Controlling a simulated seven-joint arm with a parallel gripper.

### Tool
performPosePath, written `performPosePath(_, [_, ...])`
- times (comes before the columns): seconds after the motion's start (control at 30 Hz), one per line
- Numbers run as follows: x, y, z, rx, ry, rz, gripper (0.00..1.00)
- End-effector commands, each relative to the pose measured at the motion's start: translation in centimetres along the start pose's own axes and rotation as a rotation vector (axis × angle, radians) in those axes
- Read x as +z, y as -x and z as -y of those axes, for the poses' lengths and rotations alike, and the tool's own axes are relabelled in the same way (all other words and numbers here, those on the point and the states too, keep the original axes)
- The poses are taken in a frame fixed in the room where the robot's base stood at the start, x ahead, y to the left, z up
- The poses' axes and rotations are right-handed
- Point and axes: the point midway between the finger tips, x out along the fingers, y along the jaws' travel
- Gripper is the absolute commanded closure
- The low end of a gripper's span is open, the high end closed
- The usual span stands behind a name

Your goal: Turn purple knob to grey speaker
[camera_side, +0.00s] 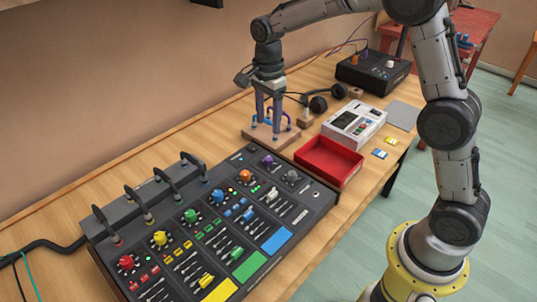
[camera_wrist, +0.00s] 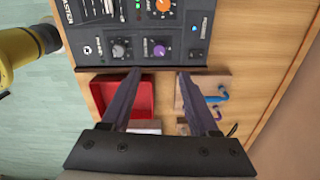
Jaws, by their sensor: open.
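The purple knob (camera_side: 268,160) is on the black mixing panel (camera_side: 232,262), near its far end. It also shows in the wrist view (camera_wrist: 158,50), ahead of and roughly between my fingertips. A grey knob (camera_side: 291,176) is beside it and also shows in the wrist view (camera_wrist: 121,50). My gripper (camera_side: 269,125) is open and empty, pointing down above or beside the wooden peg board, apart from the purple knob. I cannot make out a grey speaker or where the purple knob points.
The wooden board with blue hooks (camera_side: 256,134) is close to my gripper. A red tray (camera_side: 328,162), a white device (camera_side: 354,123) and headphones (camera_side: 318,103) are nearby. A black box (camera_side: 372,74) with knobs is farther back. Black cable arches (camera_side: 146,201) rise along the panel's left edge.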

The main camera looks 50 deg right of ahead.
Motion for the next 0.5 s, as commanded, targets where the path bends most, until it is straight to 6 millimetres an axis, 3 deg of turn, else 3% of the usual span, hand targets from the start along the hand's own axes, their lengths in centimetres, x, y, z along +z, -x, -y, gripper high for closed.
performPosePath(0.5, [0.0, -9.7, -0.2, 0.005, 0.001, 0.0, 0.39])
